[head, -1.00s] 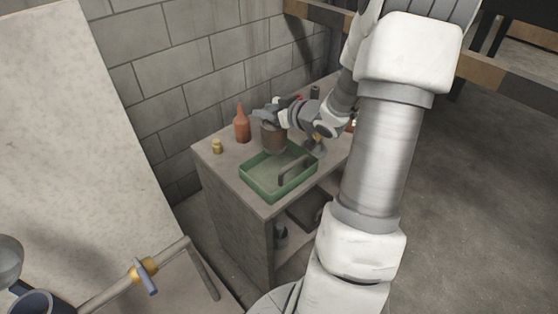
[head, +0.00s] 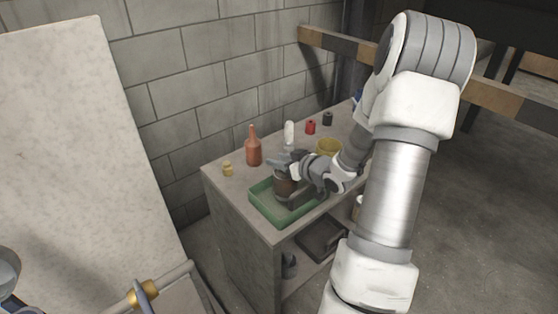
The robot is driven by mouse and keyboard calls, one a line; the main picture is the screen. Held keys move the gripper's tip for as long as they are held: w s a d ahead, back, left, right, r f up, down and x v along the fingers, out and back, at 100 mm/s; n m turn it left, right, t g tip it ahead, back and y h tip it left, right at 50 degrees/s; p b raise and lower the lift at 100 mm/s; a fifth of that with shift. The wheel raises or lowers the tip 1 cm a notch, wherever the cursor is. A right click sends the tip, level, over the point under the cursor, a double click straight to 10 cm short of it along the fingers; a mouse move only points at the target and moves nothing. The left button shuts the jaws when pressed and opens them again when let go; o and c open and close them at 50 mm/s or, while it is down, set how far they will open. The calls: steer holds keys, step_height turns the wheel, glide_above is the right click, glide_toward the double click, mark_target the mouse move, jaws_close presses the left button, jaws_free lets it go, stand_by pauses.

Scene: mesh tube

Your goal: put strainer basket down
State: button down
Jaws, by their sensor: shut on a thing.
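The strainer basket (head: 283,189) is a dark brown cylinder, upright in the head view. My gripper (head: 284,168) is shut on its upper part, coming from the right. The basket is over or inside the green tray (head: 263,214), toward the tray's back. I cannot tell whether its bottom touches the tray floor. The gripper's fingers and wrist hide part of the basket and the tray's right side.
The tray stands on a grey cabinet top (head: 222,166). An orange bottle (head: 253,150), small yellow fitting (head: 227,169), white bottle (head: 289,132), red can (head: 311,127), dark can (head: 328,118) and yellow container (head: 328,148) stand around. A block wall is behind.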

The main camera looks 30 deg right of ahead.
steer(key=c, duration=0.5)
jaws_free()
steer(key=shift+f, duration=0.1)
steer(key=shift+r, duration=0.3)
steer(key=p+v, duration=0.3)
steer(key=v, duration=0.9)
steer(key=shift+f, duration=0.15)
